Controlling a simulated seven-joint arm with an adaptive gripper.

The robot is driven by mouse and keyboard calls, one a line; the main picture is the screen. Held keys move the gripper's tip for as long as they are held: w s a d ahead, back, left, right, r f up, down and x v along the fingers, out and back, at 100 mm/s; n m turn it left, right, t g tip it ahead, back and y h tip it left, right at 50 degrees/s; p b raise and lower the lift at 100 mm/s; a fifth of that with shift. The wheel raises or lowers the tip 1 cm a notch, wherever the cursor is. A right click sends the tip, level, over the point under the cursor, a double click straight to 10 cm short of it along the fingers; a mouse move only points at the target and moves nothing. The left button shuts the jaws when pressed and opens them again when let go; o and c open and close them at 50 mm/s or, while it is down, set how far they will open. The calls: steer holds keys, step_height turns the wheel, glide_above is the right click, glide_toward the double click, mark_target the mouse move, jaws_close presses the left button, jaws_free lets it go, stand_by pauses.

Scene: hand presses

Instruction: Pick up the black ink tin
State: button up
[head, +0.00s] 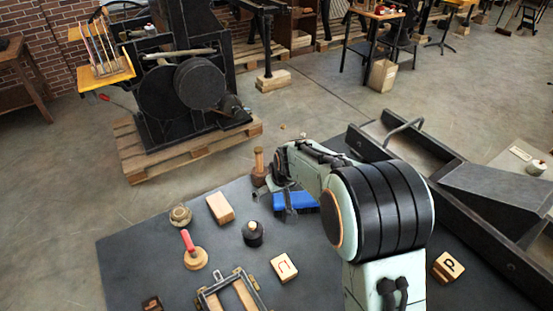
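A small dark round container (252,235) with a paler spot on top stands on the dark tabletop, left of my arm. It looks most like the black ink tin, but no label is readable. My gripper (286,200) is at the far side of the table, beyond and to the right of the dark container, over or beside a blue object (308,201). The gripper is small, dark and partly hidden by my own arm. I cannot tell whether its fingers are open or touch anything.
On the table (130,250) are a wooden block (220,208), a red-handled tool (192,251), a metal frame (232,292), letter blocks (284,268) (447,267) and a wooden-handled tool (259,167). A long dark tray (440,170) borders the right. The table's left part is mostly clear.

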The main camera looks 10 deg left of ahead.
mark_target(254, 230)
steer(key=s+a+f, duration=0.1)
steer(key=f, duration=0.2)
steer(key=s+a+f+n+g, duration=0.1)
steer(key=s+f, duration=0.1)
steer(key=f, duration=0.1)
steer(key=s+a+f+g, duration=0.1)
steer(key=f, duration=0.2)
steer(key=shift+s+a+f+h, duration=0.1)
steer(key=shift+s+a+h, duration=0.2)
steer(key=shift+a, duration=0.1)
steer(key=shift+a+f, duration=0.25)
steer(key=shift+f, duration=0.05)
steer(key=shift+x, duration=2.8)
steer(key=shift+d, duration=0.1)
steer(key=c, duration=1.3)
